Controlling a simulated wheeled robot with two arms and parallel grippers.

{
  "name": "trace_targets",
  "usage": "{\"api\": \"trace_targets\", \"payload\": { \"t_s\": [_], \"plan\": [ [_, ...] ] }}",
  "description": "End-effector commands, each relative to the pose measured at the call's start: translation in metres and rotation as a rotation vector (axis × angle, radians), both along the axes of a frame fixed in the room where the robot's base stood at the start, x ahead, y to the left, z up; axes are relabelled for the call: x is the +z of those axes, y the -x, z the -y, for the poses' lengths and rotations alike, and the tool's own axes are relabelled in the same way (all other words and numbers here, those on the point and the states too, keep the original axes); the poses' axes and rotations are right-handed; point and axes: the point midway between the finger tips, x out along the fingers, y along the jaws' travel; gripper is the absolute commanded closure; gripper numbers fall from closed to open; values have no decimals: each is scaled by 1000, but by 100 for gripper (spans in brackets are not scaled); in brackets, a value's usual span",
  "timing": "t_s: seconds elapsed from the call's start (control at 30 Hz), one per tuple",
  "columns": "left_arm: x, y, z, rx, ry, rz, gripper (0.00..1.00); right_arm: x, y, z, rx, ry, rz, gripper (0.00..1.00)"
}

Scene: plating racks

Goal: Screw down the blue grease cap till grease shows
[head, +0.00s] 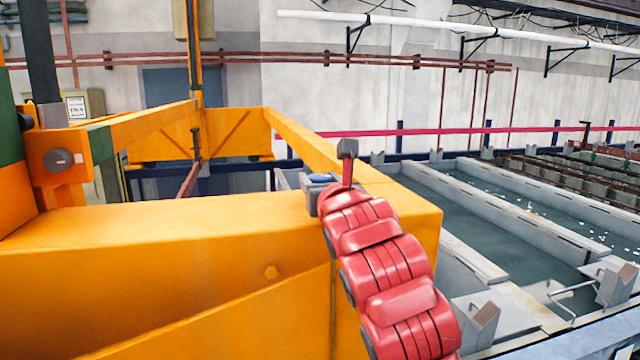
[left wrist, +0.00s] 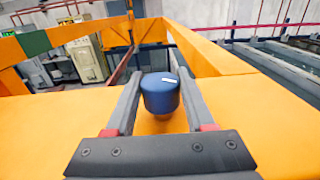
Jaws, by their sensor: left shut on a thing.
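The blue grease cap (left wrist: 160,95) is a short, dark blue cylinder with a small white mark on its top. It stands upright over the orange beam. In the head view only a little of the blue cap (head: 321,178) shows, at the beam's top near its right end. My left gripper (left wrist: 157,78) has one grey finger on each side of the cap and is shut on it. In the head view my left gripper (head: 322,184) is partly hidden by my red arm. No grease can be made out. My right gripper is in neither view.
The wide orange beam (head: 170,245) fills the lower left, with more orange framework behind it. Open tanks with liquid (head: 490,225) lie to the right, edged by pale walls. A blue-grey rail (head: 590,330) crosses the lower right corner.

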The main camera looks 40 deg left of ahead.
Motion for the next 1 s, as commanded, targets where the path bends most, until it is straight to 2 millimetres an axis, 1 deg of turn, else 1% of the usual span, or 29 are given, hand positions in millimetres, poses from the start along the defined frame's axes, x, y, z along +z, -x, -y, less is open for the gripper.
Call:
{"api": "trace_targets", "payload": {
  "t_s": [0.03,0.23,0.6,0.8,1.0],
  "plan": [
    [-3,2,-2,-43,9,8,100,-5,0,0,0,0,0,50],
    [0,3,-2,-231,2,8,100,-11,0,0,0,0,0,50],
    [0,2,-4,-568,-1,-5,100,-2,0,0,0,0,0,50],
    [-2,1,-4,-695,0,-8,100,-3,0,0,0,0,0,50],
    [-3,1,-4,-782,2,-4,100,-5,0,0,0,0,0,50]
  ]
}}
